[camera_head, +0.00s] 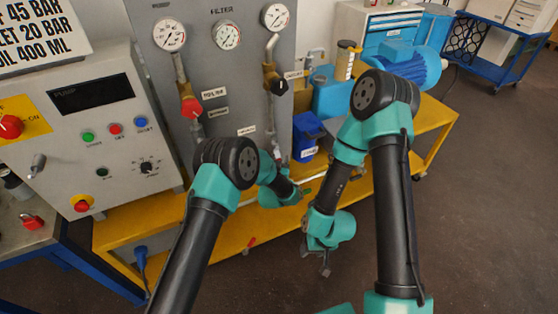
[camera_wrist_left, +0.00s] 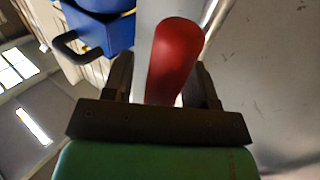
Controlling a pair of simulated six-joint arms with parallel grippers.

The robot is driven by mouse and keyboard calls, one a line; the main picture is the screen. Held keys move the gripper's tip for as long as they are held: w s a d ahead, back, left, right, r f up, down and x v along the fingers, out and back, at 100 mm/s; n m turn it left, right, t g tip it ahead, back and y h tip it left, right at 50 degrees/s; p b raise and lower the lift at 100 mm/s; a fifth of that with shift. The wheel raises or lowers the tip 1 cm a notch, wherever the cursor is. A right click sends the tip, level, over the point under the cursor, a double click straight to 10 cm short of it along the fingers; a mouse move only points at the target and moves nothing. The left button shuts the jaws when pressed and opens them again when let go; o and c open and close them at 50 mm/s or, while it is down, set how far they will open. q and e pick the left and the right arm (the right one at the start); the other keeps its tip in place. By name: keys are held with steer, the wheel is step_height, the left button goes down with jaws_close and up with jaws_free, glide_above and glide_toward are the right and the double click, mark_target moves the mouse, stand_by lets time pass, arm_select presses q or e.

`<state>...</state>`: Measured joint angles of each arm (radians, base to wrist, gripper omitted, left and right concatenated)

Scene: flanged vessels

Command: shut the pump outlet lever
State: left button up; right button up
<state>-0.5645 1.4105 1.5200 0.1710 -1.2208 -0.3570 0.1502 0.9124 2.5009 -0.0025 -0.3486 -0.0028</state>
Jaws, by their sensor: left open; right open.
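In the left wrist view a red lever handle (camera_wrist_left: 174,60) stands between the two dark fingers of my left gripper (camera_wrist_left: 164,78). The fingers are open on either side of it, and I cannot tell whether they touch it. In the head view my left arm hides this handle and most of that gripper, low in front of the grey panel. My right gripper (camera_head: 325,268) is open and empty, pointing down over the floor.
A blue bin (camera_head: 307,136) stands right of the panel and shows in the left wrist view (camera_wrist_left: 98,28). The pump control box (camera_head: 95,125) is at left. A yellow bench frame (camera_head: 428,135) runs below. The floor (camera_head: 490,215) at right is clear.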

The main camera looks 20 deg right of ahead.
arm_select(q)
steer(key=shift+c, duration=0.4)
jaws_close()
